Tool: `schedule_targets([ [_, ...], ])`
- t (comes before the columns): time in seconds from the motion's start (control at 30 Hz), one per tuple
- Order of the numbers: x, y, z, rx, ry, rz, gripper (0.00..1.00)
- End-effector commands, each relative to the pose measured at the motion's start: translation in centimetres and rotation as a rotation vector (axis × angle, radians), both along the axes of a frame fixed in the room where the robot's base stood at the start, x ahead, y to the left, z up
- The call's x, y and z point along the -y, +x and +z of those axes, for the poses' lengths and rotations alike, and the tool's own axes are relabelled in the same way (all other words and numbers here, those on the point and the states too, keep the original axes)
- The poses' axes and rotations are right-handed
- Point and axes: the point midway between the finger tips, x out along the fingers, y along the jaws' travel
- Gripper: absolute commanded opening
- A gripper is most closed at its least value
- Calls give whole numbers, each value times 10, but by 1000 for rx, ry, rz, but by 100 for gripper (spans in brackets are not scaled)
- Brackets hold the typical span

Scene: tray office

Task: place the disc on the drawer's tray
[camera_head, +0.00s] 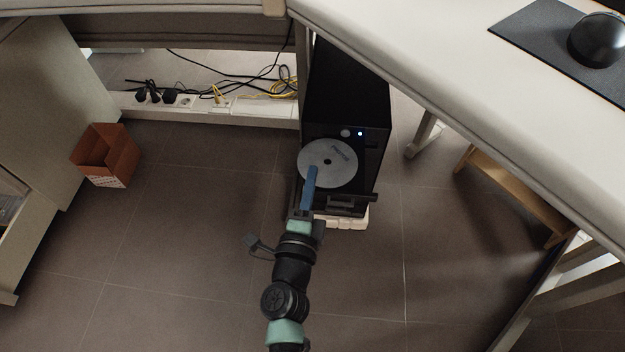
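A silver-grey disc (342,170) with a dark centre hole and some writing is in front of the upper front of a black computer tower (347,95). My gripper (313,172) reaches up from below, and its blue finger overlaps the disc's lower left edge. The disc appears to be held there, but the grip itself is too small to make out. The drawer's tray (352,199) seems to be the dark ledge sticking out of the tower's front, just below the disc. The disc and my gripper hide part of the tower's front.
The tower stands on a pale base (352,219) under a white desk (470,120). Cables and a power strip (185,101) lie behind, at left. An orange-brown bin (106,154) stands at left. A wooden bar (515,195) is at right.

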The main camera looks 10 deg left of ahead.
Motion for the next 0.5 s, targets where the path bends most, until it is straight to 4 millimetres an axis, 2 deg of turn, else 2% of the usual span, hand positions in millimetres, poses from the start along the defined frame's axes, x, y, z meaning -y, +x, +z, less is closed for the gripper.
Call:
schedule_targets([
  [0.03,1,6,-10,1,1,-1,0],
  [0.1,1,12,-15,1,0,-1,0],
  [0.37,3,16,-16,-2,1,-3,0],
  [0.5,3,15,-16,-1,2,-3,25],
])
